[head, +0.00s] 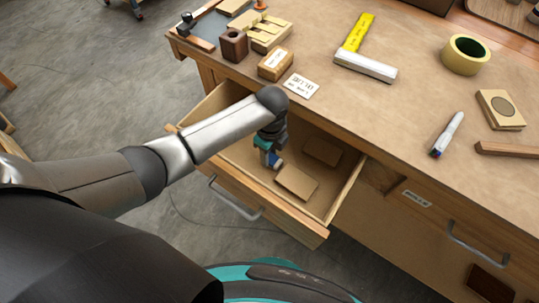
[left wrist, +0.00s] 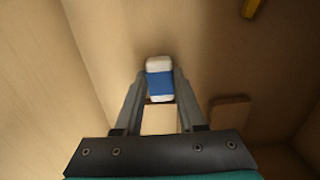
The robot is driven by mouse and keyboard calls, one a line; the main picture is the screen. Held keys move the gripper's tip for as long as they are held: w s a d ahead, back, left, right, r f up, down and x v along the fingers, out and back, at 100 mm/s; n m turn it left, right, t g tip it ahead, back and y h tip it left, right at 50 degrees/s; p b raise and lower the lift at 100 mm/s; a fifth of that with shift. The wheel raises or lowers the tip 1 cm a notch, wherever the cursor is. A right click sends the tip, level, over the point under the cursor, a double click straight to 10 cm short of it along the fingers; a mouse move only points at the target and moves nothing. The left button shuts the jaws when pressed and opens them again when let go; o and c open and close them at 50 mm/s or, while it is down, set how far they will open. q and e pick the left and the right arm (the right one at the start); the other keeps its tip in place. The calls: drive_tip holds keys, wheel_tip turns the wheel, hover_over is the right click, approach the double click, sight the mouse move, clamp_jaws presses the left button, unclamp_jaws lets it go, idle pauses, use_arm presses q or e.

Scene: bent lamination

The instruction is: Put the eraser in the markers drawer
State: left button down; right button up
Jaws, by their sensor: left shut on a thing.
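The eraser (left wrist: 160,80) is white with a blue sleeve. In the left wrist view it sits between the two fingertips of my left gripper (left wrist: 158,90), which is shut on it. In the head view my left gripper (head: 268,150) reaches down inside the open drawer (head: 338,200), and the eraser (head: 275,161) shows small at its tips. I cannot tell whether the eraser touches the drawer floor. No readable label shows on the open drawer's front. My right gripper is not in view.
Two flat brown blocks (head: 296,182) (head: 322,152) lie in the open drawer. A closed drawer with a label (head: 417,199) is to the right. On the desktop are a white card (head: 300,86), a square (head: 366,66), tape (head: 465,54) and a marker (head: 447,134).

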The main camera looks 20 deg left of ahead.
sight(270, 157)
use_arm(q)
drive_tip(key=c, duration=0.5)
unclamp_jaws()
wheel_tip(270, 157, up, 12)
drive_tip(key=p, duration=0.4)
drive_tip(key=shift+d, duration=0.1)
